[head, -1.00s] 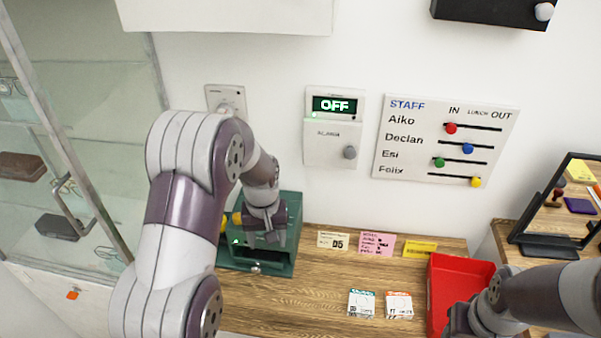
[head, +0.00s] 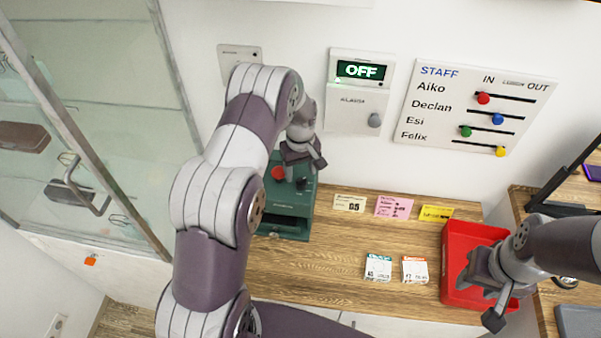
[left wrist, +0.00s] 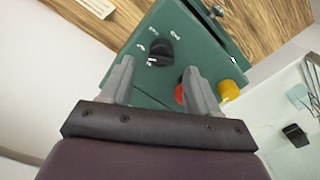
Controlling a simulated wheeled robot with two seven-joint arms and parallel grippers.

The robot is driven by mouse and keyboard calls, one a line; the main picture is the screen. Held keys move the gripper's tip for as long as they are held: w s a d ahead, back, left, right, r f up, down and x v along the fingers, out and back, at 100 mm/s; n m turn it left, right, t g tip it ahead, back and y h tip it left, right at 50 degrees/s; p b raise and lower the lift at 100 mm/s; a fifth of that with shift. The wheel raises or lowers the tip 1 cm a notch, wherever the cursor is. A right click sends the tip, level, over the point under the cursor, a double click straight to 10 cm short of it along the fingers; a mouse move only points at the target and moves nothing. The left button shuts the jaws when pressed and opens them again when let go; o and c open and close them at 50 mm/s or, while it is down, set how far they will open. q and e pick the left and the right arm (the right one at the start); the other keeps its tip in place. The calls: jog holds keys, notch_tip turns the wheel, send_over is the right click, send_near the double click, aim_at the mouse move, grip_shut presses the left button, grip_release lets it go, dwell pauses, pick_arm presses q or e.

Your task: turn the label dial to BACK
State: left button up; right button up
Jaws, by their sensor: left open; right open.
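A dark green box (head: 296,222) stands on the wooden counter by the wall. Its black dial (left wrist: 159,52) has small white labels around it, too small and tilted to read surely. The dial also shows in the head view (head: 302,183). A red button (left wrist: 180,93) and a yellow knob (left wrist: 230,90) sit beside it. My left gripper (left wrist: 157,70) is open, its fingers pointing at the box top, with the dial showing just beyond and between the tips; I see no grip on it. My right gripper (head: 478,300) is open and empty over the red tray (head: 450,250).
Labels and cards (head: 394,207) lie on the counter, with two small boxes (head: 378,268) nearer. A wall panel reading OFF (head: 361,72) and a staff board (head: 470,105) hang behind. A glass cabinet (head: 80,130) stands left.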

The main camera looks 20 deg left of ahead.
aim_at(301, 179)
pick_arm(q)
jog(key=shift+s+d+f+p, duration=0.15)
jog(key=shift+f, duration=0.35)
jog(key=shift+s+d+f+p, duration=0.1)
jog(key=shift+s+f+p, duration=0.05)
jog(key=shift+f, duration=0.75)
jog(key=shift+w+a+f, duration=0.15)
jog(key=shift+f, duration=0.3)
jog(key=c, duration=0.4)
jog(key=shift+r, duration=0.1)
jog(key=c, duration=0.6)
jog(key=shift+c, duration=0.2)
pick_arm(e)
jog(key=shift+s+d+r, duration=0.25)
jog(key=shift+r, duration=0.4)
jog(key=shift+f, duration=0.1)
